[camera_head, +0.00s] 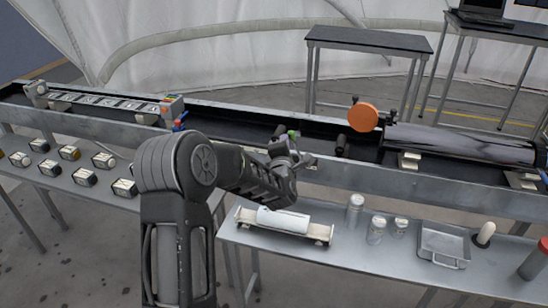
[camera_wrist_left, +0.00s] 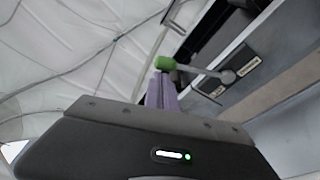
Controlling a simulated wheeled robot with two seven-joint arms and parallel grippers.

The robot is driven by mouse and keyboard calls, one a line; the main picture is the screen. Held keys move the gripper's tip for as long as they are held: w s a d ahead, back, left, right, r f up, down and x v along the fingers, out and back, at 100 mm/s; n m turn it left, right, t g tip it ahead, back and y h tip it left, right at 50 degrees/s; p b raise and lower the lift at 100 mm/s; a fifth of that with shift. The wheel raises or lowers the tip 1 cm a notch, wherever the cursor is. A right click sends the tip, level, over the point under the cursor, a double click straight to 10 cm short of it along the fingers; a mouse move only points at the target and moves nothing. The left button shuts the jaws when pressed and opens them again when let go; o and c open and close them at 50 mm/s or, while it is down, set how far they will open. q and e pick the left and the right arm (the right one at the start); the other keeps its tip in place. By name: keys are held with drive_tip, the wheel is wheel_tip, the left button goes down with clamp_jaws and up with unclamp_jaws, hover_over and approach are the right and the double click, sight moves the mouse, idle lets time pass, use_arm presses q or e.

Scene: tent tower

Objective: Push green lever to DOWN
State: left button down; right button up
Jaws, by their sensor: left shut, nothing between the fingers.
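The green lever shows in the left wrist view as a green knob (camera_wrist_left: 165,63) on a grey rod, which runs right to a round grey pivot on a metal panel. In the head view the green knob (camera_head: 293,134) shows small at the middle of the long bench, partly hidden by my gripper. My left gripper (camera_head: 292,155) is shut and empty close beside it. In the left wrist view its closed fingers (camera_wrist_left: 160,88) reach up to just under the knob; I cannot tell whether they touch. My right gripper is not in view.
Two small dark label plates (camera_wrist_left: 247,62) sit by the pivot, their text unreadable. A low front table (camera_head: 350,262) holds a white cylinder on a cradle (camera_head: 283,219), metal canisters (camera_head: 355,208) and a tray (camera_head: 442,245). An orange disc (camera_head: 363,117) stands to the right along the bench.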

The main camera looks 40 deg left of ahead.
use_arm(q)
drive_tip(key=w+d+m+t+b, duration=0.2)
drive_tip(key=w+d+m+b, duration=0.1)
drive_tip(key=d+m+b, duration=0.6)
drive_tip(key=shift+w+d+m+y+b, duration=0.2)
drive_tip(key=shift+d+m+y+b, duration=0.3)
drive_tip(key=shift+b, duration=1.45)
drive_tip(key=shift+a, duration=0.1)
drive_tip(key=shift+a, duration=0.1)
